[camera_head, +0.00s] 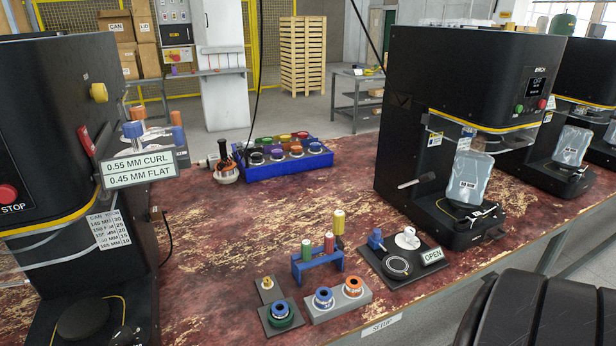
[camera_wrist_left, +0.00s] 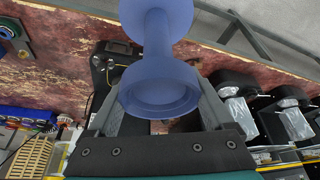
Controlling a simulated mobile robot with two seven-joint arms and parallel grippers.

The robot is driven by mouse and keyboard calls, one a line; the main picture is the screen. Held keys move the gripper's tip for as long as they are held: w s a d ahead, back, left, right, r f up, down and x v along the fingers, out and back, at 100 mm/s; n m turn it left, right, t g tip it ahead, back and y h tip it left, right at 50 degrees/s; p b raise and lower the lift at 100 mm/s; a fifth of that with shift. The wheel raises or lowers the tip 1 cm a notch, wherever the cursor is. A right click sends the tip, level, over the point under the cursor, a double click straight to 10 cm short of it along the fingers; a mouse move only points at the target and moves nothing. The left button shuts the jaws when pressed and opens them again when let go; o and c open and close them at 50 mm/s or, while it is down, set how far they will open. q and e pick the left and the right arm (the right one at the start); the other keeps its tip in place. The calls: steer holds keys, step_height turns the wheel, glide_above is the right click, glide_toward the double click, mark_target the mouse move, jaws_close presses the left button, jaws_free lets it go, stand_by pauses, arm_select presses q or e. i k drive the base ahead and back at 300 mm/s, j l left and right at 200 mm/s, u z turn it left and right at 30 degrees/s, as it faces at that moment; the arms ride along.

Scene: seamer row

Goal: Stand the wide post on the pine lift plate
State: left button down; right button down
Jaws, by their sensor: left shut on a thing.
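The wide post (camera_wrist_left: 158,52) is blue with flared round ends and a narrower waist. It shows in the left wrist view, held between the two fingers of my left gripper (camera_wrist_left: 158,98), clear of the table. Neither the post nor my left gripper shows in the head view. A dark round lift plate (camera_head: 83,320) sits bare in the base of the near-left black machine. That machine's name is not in view, so I cannot tell if this is the pine one. My right gripper is in neither view.
The middle machine (camera_head: 425,110) has a silver pouch (camera_head: 470,177) at its base. A blue rack (camera_head: 318,264), a grey block with rings (camera_head: 337,303) and a dark fixture board marked OPEN (camera_head: 418,272) stand near the front edge. The red table's middle (camera_head: 235,225) is clear.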

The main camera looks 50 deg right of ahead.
mark_target(87, 320)
steer(key=z, duration=1.1)
steer(key=i+l+z, duration=0.15)
steer(key=l, duration=0.25)
steer(key=i+l+z, duration=0.2)
steer(key=l, duration=0.25)
steer(key=i+l+z, duration=0.15)
steer(key=l, duration=0.2)
steer(key=i, duration=0.6)
